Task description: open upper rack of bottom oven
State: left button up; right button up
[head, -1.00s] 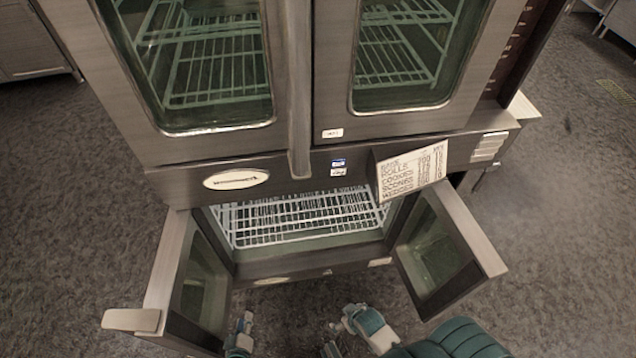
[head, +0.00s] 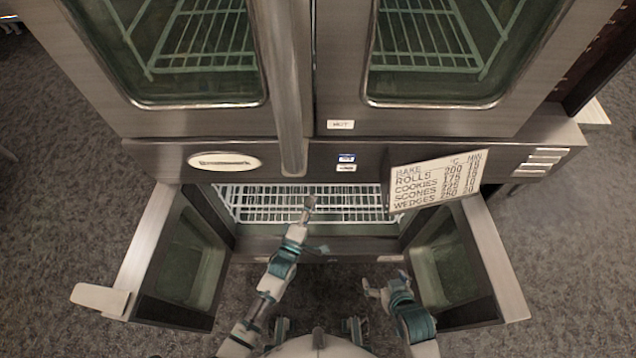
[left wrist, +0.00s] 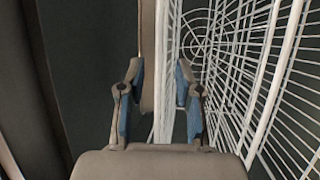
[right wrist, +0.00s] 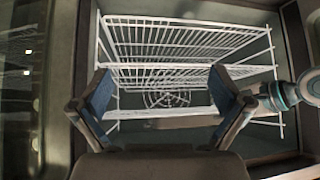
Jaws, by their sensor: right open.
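The bottom oven's two doors, left (head: 150,250) and right (head: 490,260), stand swung open. Its upper white wire rack (head: 345,197) shows inside in the head view, under the upper oven. The right wrist view shows stacked racks, with the upper rack (right wrist: 190,38) on top. My left gripper (head: 308,203) reaches into the opening, at the front of the rack. In the left wrist view its fingers (left wrist: 158,80) are apart with white wires (left wrist: 235,50) close ahead; I cannot tell whether they touch. My right gripper (head: 377,285) is open and empty, in front of the opening near the right door.
The upper oven's glass doors (head: 440,60) are shut. A baking chart (head: 435,183) hangs at the right, over part of the opening. A handle (head: 98,298) sticks out from the left door. The grey floor (head: 45,200) beside the oven is clear.

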pick_arm(q)
jog(key=w, duration=0.4)
jog(key=w+r+b, duration=0.1)
jog(key=w, duration=0.1)
jog(key=shift+w+a, duration=0.1)
jog(key=shift+w, duration=0.05)
jog(key=shift+d+r, duration=0.1)
jog(key=shift+d, duration=1.25)
jog(key=c, duration=0.4)
jog(key=shift+d, duration=0.15)
grip_shut()
jog(key=shift+a, duration=1)
pick_arm(e)
jog(key=w+a+r+t, duration=0.1)
jog(key=w+a+t, duration=0.1)
jog(key=w, duration=0.1)
jog(key=shift+a+r+y, duration=0.15)
jog(key=shift+r+y, duration=0.15)
jog(key=shift+r, duration=0.1)
pick_arm(q)
jog(key=shift+d, duration=0.15)
